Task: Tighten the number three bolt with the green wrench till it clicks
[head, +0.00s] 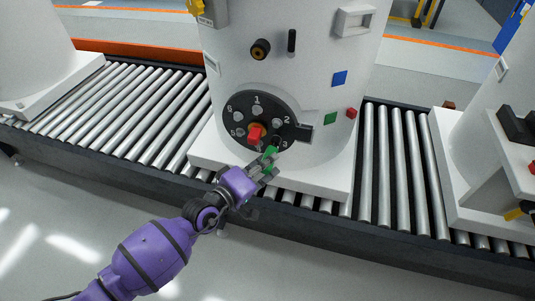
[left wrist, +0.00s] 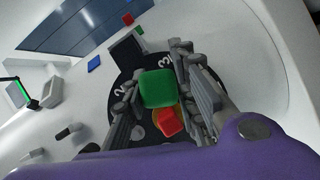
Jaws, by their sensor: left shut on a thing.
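The white tank (head: 300,80) stands on a roller conveyor and carries a black round flange (head: 237,108) with numbered bolts. My left gripper (head: 268,163) is at the lower right of the flange, near the number 3. It is shut on the green wrench (head: 271,153), whose green block also shows between the fingers in the left wrist view (left wrist: 158,88). The number three bolt is hidden behind the wrench and fingers, so I cannot tell whether the wrench sits on it. A red block (head: 255,134) is at the flange centre, beside the wrench. My right gripper is not in view.
The roller conveyor (head: 155,110) runs across the view. Other white tanks stand at the left (head: 35,55) and right (head: 490,150). A black handle (head: 304,132) sticks out right of the flange. Bare floor (head: 60,220) lies in front.

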